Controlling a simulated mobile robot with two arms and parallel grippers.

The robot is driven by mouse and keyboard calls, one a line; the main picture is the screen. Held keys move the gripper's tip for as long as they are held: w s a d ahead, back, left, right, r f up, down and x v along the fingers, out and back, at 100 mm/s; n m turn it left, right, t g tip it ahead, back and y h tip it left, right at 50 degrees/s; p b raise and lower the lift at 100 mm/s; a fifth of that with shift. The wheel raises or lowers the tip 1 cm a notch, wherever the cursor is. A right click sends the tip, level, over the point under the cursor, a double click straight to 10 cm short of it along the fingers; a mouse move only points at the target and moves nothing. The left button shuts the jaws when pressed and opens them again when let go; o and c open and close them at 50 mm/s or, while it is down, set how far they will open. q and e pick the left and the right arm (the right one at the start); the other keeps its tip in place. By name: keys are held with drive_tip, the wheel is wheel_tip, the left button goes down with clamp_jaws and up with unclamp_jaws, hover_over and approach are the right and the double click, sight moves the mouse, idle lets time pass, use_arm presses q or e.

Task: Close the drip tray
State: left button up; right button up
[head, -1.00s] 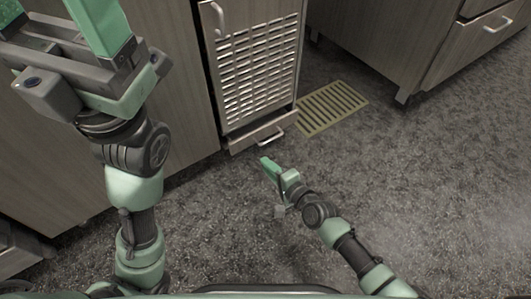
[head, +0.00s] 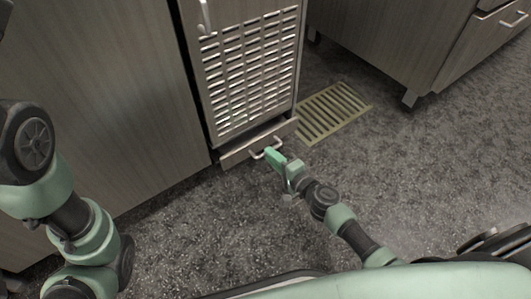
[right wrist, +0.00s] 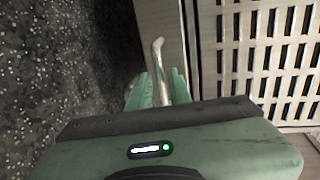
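The drip tray (head: 236,155) is a low, shallow drawer at the foot of the slatted metal unit. Its front stands out a little from the unit, so it is partly open. Its bar handle (head: 256,154) also shows in the right wrist view (right wrist: 158,62). My right gripper (head: 271,156) is low over the floor at the tray's front, by the right part of the handle. In the right wrist view, the green fingers (right wrist: 160,92) lie on both sides of the handle bar; contact or grip cannot be told. My left gripper is out of view.
The slatted panel (head: 250,75) rises above the tray. A wooden cabinet (head: 110,90) stands to the left, and another with drawers (head: 400,45) at the upper right. A yellowish floor grate (head: 333,112) lies right of the unit. The speckled floor (head: 420,160) is open to the right.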

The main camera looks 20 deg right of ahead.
drive_tip(key=shift+b+x, duration=0.3)
drive_tip(key=shift+x, duration=1.05)
clamp_jaws()
idle(0.4)
